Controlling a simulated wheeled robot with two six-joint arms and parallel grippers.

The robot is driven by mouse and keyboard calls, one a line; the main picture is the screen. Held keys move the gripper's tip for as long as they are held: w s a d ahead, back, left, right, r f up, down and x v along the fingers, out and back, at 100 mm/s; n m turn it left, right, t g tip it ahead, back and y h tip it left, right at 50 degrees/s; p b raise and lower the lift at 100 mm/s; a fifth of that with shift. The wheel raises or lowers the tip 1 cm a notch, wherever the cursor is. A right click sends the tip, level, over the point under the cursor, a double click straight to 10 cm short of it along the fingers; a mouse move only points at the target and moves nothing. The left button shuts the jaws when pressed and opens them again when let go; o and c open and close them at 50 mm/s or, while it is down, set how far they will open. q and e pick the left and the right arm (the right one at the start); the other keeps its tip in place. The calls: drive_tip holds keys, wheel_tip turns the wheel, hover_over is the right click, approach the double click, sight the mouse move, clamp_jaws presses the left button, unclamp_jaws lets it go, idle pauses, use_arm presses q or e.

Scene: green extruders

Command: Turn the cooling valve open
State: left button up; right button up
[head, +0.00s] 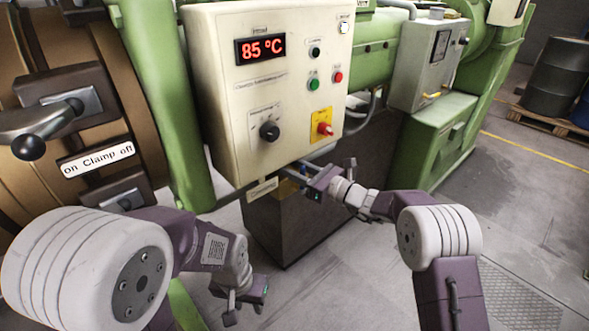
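A small label plate (262,188) hangs under the beige control cabinet (215,85); its text is too small to read surely. The cooling valve itself cannot be clearly made out; the area beside the label is partly covered by my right gripper. My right gripper (290,172) reaches in from the right, just below the cabinet's lower edge and right of the label. Its fingers point left, and whether they hold anything is unclear. My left gripper (244,306) hangs low over the floor at bottom centre, away from the cabinet, with its fingers too small to judge.
The cabinet carries an 85 °C display (260,49), a black knob (269,131) and a red-yellow switch (323,127). A clamp lever (40,125) juts out at left. A dark metal box (285,230) stands below the cabinet.

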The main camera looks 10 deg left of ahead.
clamp_jaws()
idle(1.4)
